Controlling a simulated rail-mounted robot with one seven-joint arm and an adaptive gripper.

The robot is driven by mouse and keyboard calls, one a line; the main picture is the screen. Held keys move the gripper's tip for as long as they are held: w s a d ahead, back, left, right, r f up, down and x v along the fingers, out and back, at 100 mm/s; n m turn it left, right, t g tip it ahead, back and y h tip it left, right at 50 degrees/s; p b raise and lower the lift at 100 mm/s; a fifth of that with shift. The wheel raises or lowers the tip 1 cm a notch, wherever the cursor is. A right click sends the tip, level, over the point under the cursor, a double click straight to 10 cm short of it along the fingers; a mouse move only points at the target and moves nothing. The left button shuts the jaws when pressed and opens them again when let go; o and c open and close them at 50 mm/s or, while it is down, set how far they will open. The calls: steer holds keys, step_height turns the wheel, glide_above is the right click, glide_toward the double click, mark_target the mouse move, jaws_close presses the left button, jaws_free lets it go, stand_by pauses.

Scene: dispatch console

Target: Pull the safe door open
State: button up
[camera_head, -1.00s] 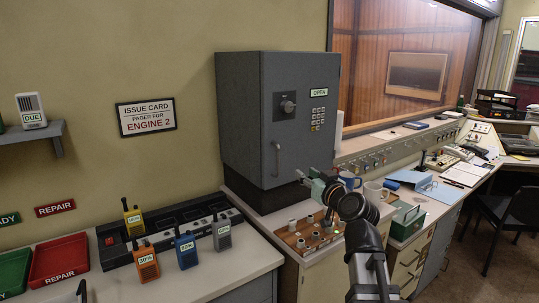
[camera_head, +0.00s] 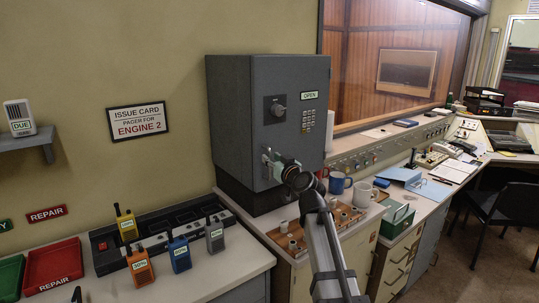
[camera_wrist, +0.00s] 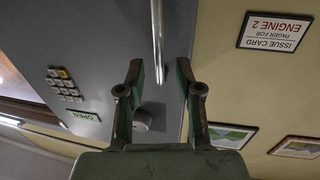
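The grey safe (camera_head: 230,120) stands on the counter against the wall. Its door (camera_head: 315,135) looks closed and bears an OPEN label, a round knob (camera_head: 278,110) and a keypad. My gripper (camera_head: 268,156) is at the lower left of the door, by the vertical handle, which it mostly hides there. In the wrist view the metal handle (camera_wrist: 157,40) runs down from the top edge, between the lines of the two fingers. My gripper (camera_wrist: 160,68) is open, with a gap on both sides of the bar. I cannot tell whether a finger touches it.
Several mugs (camera_head: 361,193) and a green box (camera_head: 397,218) stand right of my arm. A wooden panel with knobs (camera_head: 294,248) lies below the safe. Coloured radios (camera_head: 140,266) stand at left. The space in front of the door looks clear above my arm.

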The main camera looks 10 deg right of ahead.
steer(key=shift+x, duration=1.4)
jaws_close()
steer(key=shift+s+f, duration=0.1)
steer(key=shift+s, duration=0.05)
